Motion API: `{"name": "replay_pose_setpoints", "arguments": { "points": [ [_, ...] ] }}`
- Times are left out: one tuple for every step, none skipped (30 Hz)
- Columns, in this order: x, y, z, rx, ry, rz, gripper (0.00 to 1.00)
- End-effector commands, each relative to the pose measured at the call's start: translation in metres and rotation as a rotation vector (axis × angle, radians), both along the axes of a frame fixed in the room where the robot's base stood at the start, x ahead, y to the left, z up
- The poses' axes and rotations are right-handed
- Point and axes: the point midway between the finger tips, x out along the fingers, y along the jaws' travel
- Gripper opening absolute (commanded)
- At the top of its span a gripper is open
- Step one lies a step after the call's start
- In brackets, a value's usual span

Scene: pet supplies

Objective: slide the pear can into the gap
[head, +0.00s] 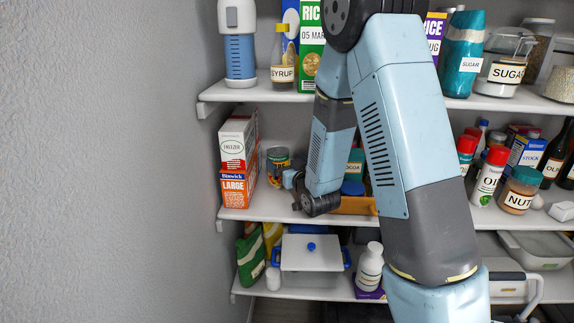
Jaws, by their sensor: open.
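A short can (278,163) with a dark label and a yellow-orange patch stands on the middle shelf, right of the stacked boxes. Its print is too small to read, so I cannot tell for sure that it is the pear can. My gripper (291,179) is at the middle shelf, just in front of and right of this can. Only a small part of it shows; my wrist and forearm hide the rest. It is open, and whether it touches the can cannot be told. My arm covers much of the shelf to the right, and no clear gap shows.
Stacked boxes (236,170) stand at the left end of the middle shelf (250,211). Right of my wrist are a cocoa container (355,160) and an orange-brown tray (355,206). A lidded clear bin (312,262) and a white bottle (370,265) stand below. A wall is at left.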

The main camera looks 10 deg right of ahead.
Motion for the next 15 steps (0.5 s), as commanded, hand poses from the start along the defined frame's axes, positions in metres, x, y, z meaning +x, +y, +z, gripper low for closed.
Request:
{"name": "replay_pose_setpoints", "arguments": {
  "points": [
    [0.004,0.002,0.0,0.0,-0.001,0.001,1.0],
    [0.008,0.003,0.0,0.0,-0.001,0.001,1.0],
    [0.012,0.004,0.0,0.001,-0.002,0.001,1.0],
    [0.016,0.006,0.0,0.001,-0.002,0.001,1.0],
    [0.02,0.007,0.001,0.001,-0.002,0.0,1.0],
    [0.025,0.009,0.0,0.0,-0.001,0.0,1.0],
    [0.029,0.01,0.0,0.0,-0.001,0.0,1.0],
    [0.034,0.011,0.0,0.001,-0.002,0.0,1.0],
    [0.039,0.013,0.0,0.0,-0.001,0.0,1.0],
    [0.042,0.014,0.0,0.0,-0.001,0.0,1.0],
    [0.046,0.015,0.0,0.0,-0.001,0.0,1.0],
    [0.05,0.016,0.0,0.0,-0.001,0.0,1.0],
    [0.053,0.017,0.0,0.0,-0.001,0.0,1.0],
    [0.056,0.018,0.0,0.001,-0.002,0.0,1.0],
    [0.059,0.019,0.0,-0.001,-0.001,0.0,1.0]
  ]
}}
